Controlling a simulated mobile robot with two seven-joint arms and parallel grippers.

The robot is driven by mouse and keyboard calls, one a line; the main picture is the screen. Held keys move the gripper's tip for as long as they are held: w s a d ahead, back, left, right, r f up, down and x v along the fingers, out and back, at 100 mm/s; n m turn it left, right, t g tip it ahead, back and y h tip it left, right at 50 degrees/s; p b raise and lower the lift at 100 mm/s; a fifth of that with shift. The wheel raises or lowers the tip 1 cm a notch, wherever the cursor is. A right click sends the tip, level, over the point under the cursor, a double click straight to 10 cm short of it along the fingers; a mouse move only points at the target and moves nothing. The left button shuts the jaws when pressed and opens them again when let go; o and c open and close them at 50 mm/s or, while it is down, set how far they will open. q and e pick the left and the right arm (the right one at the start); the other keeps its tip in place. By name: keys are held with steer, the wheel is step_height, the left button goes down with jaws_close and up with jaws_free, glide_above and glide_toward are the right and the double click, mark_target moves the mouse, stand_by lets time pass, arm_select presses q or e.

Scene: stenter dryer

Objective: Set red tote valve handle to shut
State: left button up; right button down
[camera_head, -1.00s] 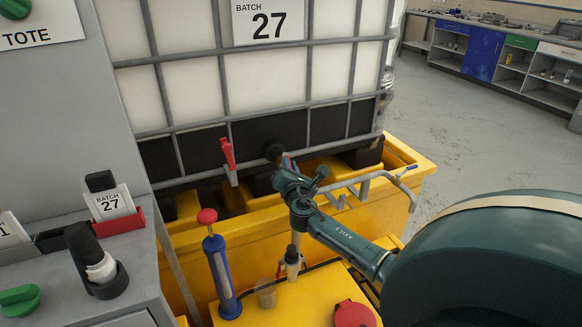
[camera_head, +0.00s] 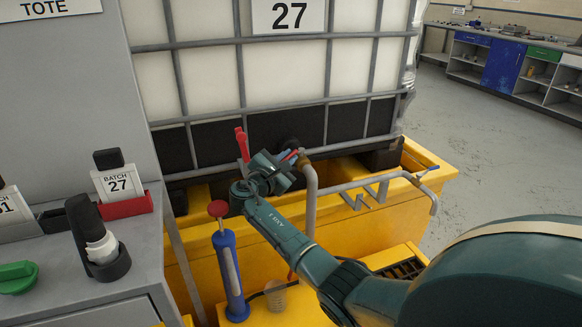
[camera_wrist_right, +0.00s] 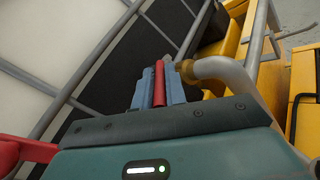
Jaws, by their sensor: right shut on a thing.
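The red tote valve handle (camera_wrist_right: 159,84) shows in the right wrist view as a narrow red bar between the two blue-grey fingers of my right gripper (camera_wrist_right: 158,92). The gripper is shut on it. In the head view my right gripper (camera_head: 289,158) reaches to the low front of the white tote (camera_head: 278,75), and only a bit of the handle shows red at the fingertips. The valve body is mostly hidden by the gripper. A brass fitting and grey pipe (camera_head: 310,190) stand just right of the fingers. My left gripper is not in view.
A separate red lever (camera_head: 242,144) stands upright just left of my right gripper. A red-topped blue cylinder (camera_head: 229,270) and a clear cup (camera_head: 276,298) stand below, by the yellow bund (camera_head: 400,220). A grey cabinet (camera_head: 70,100) is at left. Open floor lies at right.

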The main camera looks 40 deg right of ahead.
steer(key=shift+w+g, duration=0.1)
steer(key=shift+g, duration=0.2)
steer(key=c, duration=1.4)
jaws_free()
steer(key=shift+c, duration=0.2)
steer(key=shift+a, duration=0.15)
steer(key=v, duration=1.3)
steer(key=shift+f, duration=0.1)
